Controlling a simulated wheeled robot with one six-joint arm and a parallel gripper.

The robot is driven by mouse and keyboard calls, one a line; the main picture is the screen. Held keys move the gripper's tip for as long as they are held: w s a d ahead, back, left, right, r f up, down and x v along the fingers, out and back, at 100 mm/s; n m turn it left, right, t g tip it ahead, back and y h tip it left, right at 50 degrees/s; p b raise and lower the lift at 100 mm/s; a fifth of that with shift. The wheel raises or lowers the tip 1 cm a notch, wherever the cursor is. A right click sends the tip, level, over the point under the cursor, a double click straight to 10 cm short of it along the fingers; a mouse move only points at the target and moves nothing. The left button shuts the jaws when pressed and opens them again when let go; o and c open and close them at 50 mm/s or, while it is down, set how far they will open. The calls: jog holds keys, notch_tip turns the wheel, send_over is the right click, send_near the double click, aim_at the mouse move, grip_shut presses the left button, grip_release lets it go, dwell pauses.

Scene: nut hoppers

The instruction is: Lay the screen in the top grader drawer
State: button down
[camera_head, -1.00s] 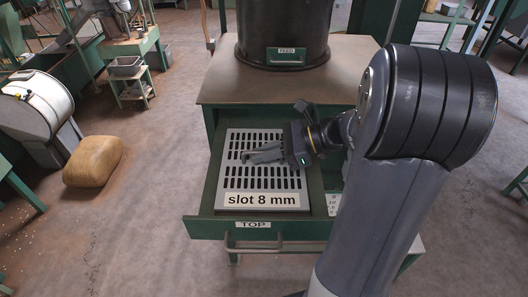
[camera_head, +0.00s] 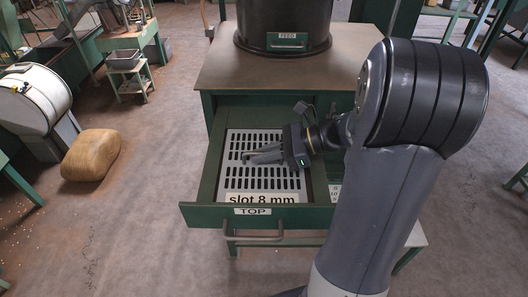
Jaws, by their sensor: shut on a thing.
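The screen (camera_head: 265,178) is a grey slotted plate with a "slot 8 mm" label along its near edge. It is inside the open top drawer (camera_head: 212,172) of the green grader, and the drawer's front hides the lower edge of the label. Whether the plate touches the drawer's floor cannot be told. My gripper (camera_head: 254,156) reaches in from the right and is shut on the screen near its middle. The fingers and wrist cover some slots. The drawer front carries a "TOP" label and a handle.
The wooden grader top (camera_head: 230,75) bears a dark drum (camera_head: 284,20) labelled "FEED". Another label (camera_head: 335,192) shows right of the screen, partly behind my arm. A full sack (camera_head: 91,154) lies on the floor at left.

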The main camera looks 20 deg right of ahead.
jog(key=c, duration=1.5)
grip_release()
jog(key=shift+o, duration=0.2)
jog(key=b+v, duration=0.1)
jog(key=v, duration=0.9)
jog(key=shift+s+d+r, duration=0.1)
jog(key=shift+d+r, duration=0.1)
jog(key=shift+d, duration=0.15)
jog(key=p+x, duration=0.1)
jog(key=x, duration=0.9)
jog(key=shift+a+f, duration=0.1)
jog(key=shift+a, duration=0.2)
jog(key=shift+a+r+p, duration=0.1)
jog(key=shift+r+p, duration=0.25)
jog(key=shift+r, duration=0.8)
